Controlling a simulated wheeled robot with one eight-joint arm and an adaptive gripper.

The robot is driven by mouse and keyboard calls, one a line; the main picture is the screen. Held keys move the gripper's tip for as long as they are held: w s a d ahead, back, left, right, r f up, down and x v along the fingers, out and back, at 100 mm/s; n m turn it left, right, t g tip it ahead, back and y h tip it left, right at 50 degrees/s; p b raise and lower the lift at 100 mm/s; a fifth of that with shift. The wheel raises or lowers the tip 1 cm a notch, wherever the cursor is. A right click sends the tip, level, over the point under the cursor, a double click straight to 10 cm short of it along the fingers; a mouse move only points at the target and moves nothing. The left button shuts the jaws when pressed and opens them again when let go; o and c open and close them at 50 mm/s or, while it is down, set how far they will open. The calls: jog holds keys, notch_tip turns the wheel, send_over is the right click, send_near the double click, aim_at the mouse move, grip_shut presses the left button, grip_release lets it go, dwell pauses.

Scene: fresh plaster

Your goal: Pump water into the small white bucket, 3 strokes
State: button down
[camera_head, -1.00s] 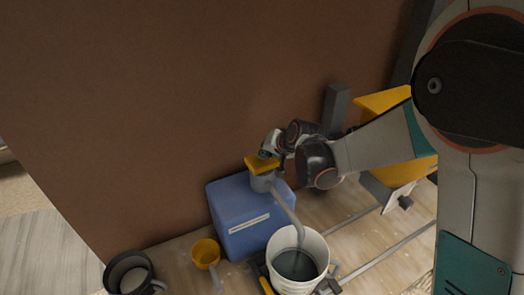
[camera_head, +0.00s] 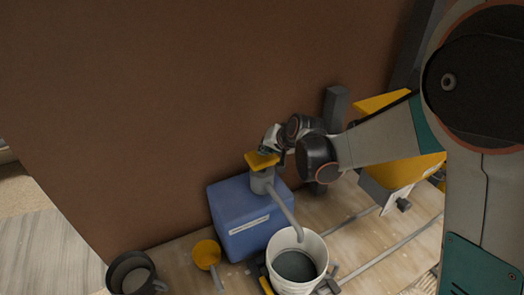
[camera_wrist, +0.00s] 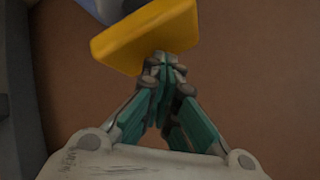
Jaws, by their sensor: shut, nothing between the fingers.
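The pump stands on a blue container (camera_head: 240,215) against the brown wall. Its yellow press plate (camera_head: 262,161) sits on a grey collar (camera_head: 262,181). A grey spout (camera_head: 285,212) slopes down from the collar to the small white bucket (camera_head: 318,250). The bucket stands upright, with dark grey contents (camera_head: 295,266) inside. My gripper (camera_head: 266,147) is shut and empty, directly above the press plate. In the wrist view the closed fingertips (camera_wrist: 164,70) overlap the edge of the yellow plate (camera_wrist: 145,35). I cannot tell whether they touch it.
A yellow scoop (camera_head: 206,254) lies left of the bucket. A black bucket (camera_head: 117,274) stands at the lower left. A yellow-and-grey object (camera_head: 385,180) stands on the right under my arm. The brown wall (camera_head: 150,120) is close behind the container.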

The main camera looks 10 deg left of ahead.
jog(key=shift+r+p, duration=0.65)
jog(key=shift+r, duration=0.6)
notch_tip(320, 180, up, 5)
jog(key=p, duration=0.3)
jog(key=shift+d, duration=0.1)
dwell(0.3)
